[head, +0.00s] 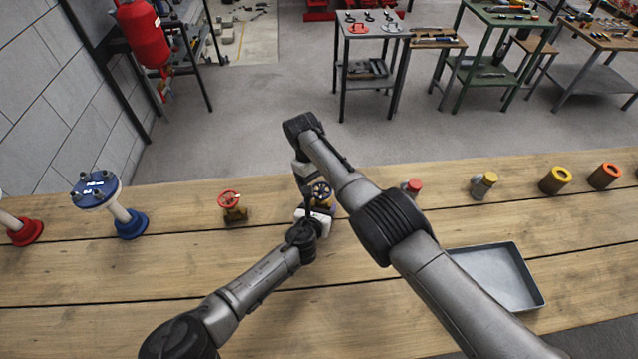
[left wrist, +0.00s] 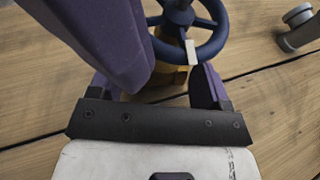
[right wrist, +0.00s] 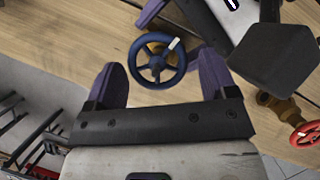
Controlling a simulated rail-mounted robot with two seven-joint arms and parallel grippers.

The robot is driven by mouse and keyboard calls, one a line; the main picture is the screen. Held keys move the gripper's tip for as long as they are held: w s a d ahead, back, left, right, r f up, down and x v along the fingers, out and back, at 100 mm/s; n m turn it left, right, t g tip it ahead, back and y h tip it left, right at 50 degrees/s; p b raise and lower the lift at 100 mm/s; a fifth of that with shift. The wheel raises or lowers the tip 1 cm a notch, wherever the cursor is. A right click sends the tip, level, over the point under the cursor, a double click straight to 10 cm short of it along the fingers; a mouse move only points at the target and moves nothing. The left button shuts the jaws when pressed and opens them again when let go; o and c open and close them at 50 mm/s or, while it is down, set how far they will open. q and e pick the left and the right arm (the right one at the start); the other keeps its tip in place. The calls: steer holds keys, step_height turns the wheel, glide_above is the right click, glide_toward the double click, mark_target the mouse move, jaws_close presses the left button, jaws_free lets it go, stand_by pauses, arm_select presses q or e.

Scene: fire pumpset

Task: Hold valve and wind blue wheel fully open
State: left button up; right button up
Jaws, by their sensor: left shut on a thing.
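The valve with the blue wheel (head: 321,193) stands on the wooden bench, partly hidden by my arms in the head view. Its blue spoked wheel (right wrist: 157,62) has a white mark on the rim, at upper right in the right wrist view. My left gripper (left wrist: 178,82) is shut on the valve's brass body (left wrist: 168,75), below the wheel (left wrist: 203,45); the contact is partly hidden. My right gripper (right wrist: 163,75) is open, with the wheel showing between and just beyond its purple fingers. I cannot tell whether they touch the rim.
A brass valve with a red wheel (head: 232,205) stands to the left. A blue-flanged pipe piece (head: 112,205) is farther left. My arms are close together over the valve.

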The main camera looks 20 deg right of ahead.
steer(key=shift+o, duration=0.8)
steer(key=shift+d+m, duration=0.1)
steer(key=shift+m, duration=0.2)
